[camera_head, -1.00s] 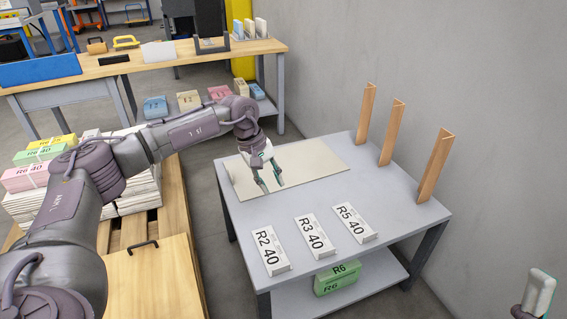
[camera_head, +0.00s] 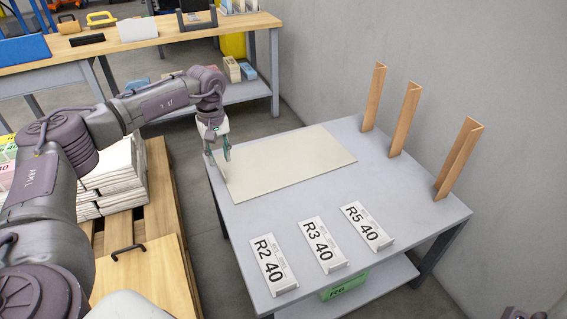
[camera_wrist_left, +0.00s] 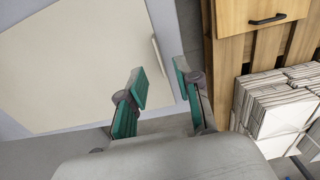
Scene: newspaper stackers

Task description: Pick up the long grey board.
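The long grey board (camera_head: 290,165) looks pale grey-beige and lies flat on the back left part of the grey table (camera_head: 255,228). It has a narrow raised strip along its left end, which also shows in the left wrist view (camera_wrist_left: 159,55). My left gripper (camera_head: 219,156) is open and empty, pointing down at that left end. In the left wrist view its green-padded fingers (camera_wrist_left: 161,80) are apart, with the strip ahead of the gap between them. I cannot tell whether a finger touches the board.
Three labelled cards (camera_head: 322,246) lie along the table's front. Several upright wooden posts (camera_head: 405,118) stand at its right edge. A wooden pallet (camera_head: 160,200) with paper stacks (camera_head: 112,175) is to the left. A workbench (camera_head: 165,35) stands behind.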

